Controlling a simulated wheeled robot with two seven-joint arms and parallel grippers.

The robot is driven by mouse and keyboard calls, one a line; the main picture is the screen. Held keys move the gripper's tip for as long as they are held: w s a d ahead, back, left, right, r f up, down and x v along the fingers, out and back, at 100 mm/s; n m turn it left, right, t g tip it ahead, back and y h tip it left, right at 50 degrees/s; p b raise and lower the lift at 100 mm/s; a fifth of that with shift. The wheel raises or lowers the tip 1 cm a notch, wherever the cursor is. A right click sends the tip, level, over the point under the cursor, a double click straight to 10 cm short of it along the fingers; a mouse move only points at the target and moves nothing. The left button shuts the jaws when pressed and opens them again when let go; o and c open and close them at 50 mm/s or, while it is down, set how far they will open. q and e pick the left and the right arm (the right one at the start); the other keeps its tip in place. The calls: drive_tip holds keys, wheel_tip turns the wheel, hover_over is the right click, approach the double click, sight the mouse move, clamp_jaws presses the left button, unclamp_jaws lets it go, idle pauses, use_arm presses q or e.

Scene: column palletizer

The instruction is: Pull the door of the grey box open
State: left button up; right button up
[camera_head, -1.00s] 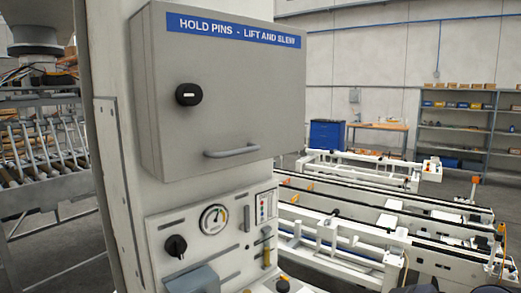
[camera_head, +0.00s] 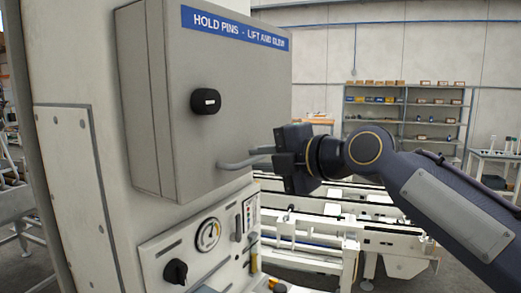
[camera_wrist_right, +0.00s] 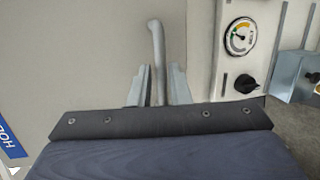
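The grey box (camera_head: 137,100) is fixed to a pale column, and its door (camera_head: 228,80) looks shut against the box. The door has a blue label, a black knob and a grey bar handle (camera_head: 232,165) low down. My right gripper (camera_head: 272,160) is at the right end of this handle. In the right wrist view the handle (camera_wrist_right: 155,45) runs between the two fingers (camera_wrist_right: 159,88), which sit close on both sides of it. The gripper looks shut on the handle; the contact itself is partly hidden. My left gripper is in no view.
A control panel (camera_head: 180,250) with a gauge (camera_head: 208,235) and a black knob (camera_head: 175,271) is just below the box. White conveyor frames (camera_head: 300,235) stand behind my right arm. Shelves (camera_head: 425,118) stand at the back wall. The space in front of the door's left part is clear.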

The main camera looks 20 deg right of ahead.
drive_tip(key=shift+x, duration=1.05)
drive_tip(key=shift+d+f, duration=0.1)
drive_tip(key=shift+d, duration=0.15)
clamp_jaws()
